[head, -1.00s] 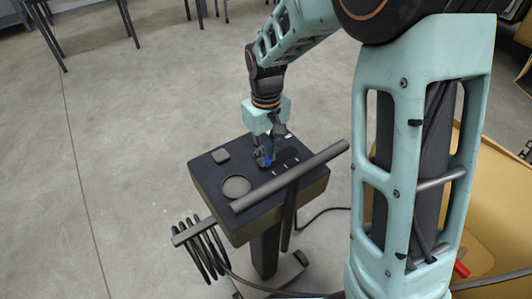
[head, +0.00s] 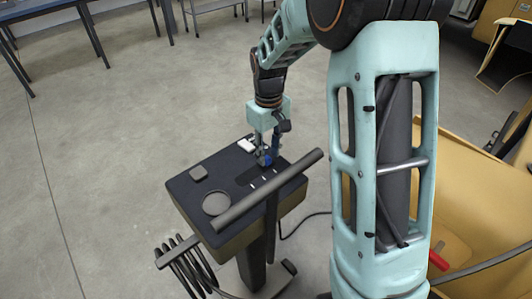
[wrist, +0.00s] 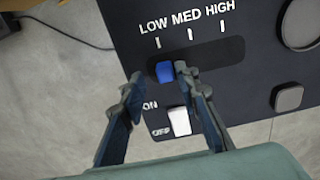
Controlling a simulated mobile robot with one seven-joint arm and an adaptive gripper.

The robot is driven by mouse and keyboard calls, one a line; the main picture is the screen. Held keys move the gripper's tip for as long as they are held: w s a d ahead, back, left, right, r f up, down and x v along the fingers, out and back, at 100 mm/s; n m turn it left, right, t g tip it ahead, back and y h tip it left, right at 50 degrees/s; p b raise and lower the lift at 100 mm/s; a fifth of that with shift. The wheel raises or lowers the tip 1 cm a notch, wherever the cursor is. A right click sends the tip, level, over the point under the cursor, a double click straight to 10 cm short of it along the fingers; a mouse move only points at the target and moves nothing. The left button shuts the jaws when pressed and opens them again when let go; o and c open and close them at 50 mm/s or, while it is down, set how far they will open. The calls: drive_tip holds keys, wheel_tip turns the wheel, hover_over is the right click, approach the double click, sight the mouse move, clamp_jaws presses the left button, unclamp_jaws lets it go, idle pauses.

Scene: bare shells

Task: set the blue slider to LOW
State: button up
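The control panel (head: 190,210) is a dark-topped box on a post. In the wrist view the blue slider (wrist: 165,72) is at the left end of its dark slot, in line with the LOW mark (wrist: 157,43). The MED mark (wrist: 190,34) and HIGH mark (wrist: 222,27) are to its right. My gripper (wrist: 157,78) is open, with its fingers apart on either side of the slider. The right fingertip is close against the slider; I cannot tell whether it touches. The left finger is clear of it. In the head view the slider (head: 265,160) is partly hidden by my gripper.
A white ON/OFF switch (wrist: 180,121) is just below the slider, between the fingers. A square button (wrist: 288,98) and a round dial (head: 216,203) are farther along the panel. A grey bar (head: 255,197) crosses the panel's near edge. A coiled cable (head: 185,268) hangs at its side.

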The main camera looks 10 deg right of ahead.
sight(268, 156)
drive_tip(key=shift+s+a, duration=0.1)
wheel_tip(268, 156, up, 12)
idle(0.6)
